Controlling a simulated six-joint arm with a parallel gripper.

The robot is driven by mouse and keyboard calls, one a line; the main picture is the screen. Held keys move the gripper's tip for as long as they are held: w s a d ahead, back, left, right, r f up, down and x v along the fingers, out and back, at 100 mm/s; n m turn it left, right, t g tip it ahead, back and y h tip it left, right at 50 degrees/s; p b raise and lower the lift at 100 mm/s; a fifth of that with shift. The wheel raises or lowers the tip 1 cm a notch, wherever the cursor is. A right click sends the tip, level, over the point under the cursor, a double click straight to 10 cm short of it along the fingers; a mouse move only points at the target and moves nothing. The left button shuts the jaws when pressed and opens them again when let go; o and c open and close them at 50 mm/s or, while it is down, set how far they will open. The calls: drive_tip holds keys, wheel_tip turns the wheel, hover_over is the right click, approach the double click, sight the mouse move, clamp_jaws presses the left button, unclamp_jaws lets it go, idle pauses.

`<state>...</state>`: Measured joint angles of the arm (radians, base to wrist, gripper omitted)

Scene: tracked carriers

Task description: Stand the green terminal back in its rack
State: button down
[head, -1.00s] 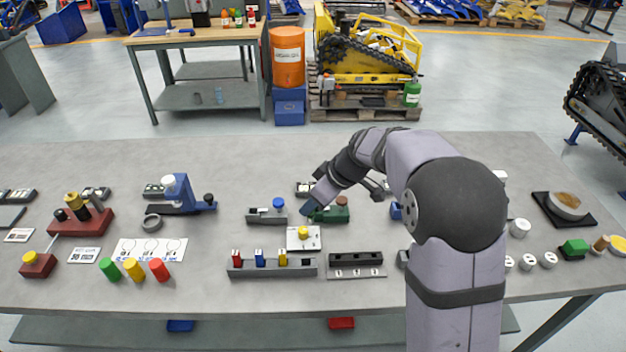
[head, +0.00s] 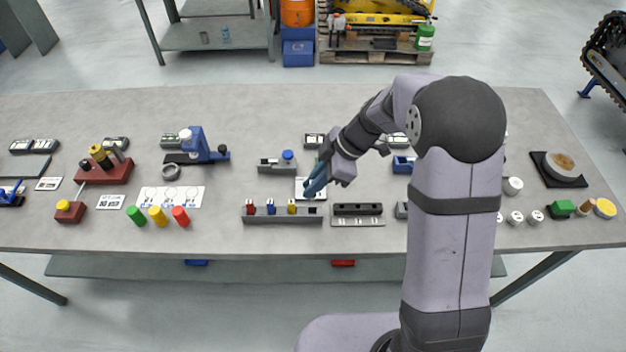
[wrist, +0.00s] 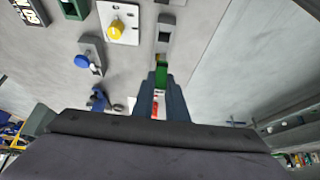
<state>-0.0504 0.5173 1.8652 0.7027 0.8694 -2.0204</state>
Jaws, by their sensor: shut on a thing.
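My gripper (head: 312,190) points down over the white plate with the yellow knob, just behind the right end of the grey rack (head: 282,219). In the wrist view my gripper (wrist: 162,78) is shut on the green terminal (wrist: 161,76), which shows between the fingertips. The head view does not show the terminal clearly. The rack holds a red terminal (head: 250,206), a blue one (head: 270,206) and a yellow one (head: 291,206). Its right-end slot (head: 312,211) is empty and dark. The wrist view also shows an empty slot (wrist: 164,34). The terminal appears above the rack, apart from that slot.
A black slotted block (head: 357,209) stands right of the rack. A grey fixture with a blue knob (head: 287,157) stands behind it. The white plate's yellow knob (wrist: 116,29) is close to the gripper.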

drive_tip(key=shift+f+b, duration=0.55)
drive_tip(key=shift+f, duration=1.4)
drive_tip(key=shift+b, duration=0.55)
drive_tip(key=shift+f+b, duration=0.7)
drive_tip(key=shift+b, duration=0.75)
idle(0.8)
drive_tip(key=shift+f+b, duration=1.4)
drive_tip(key=shift+b, duration=0.6)
idle(1.2)
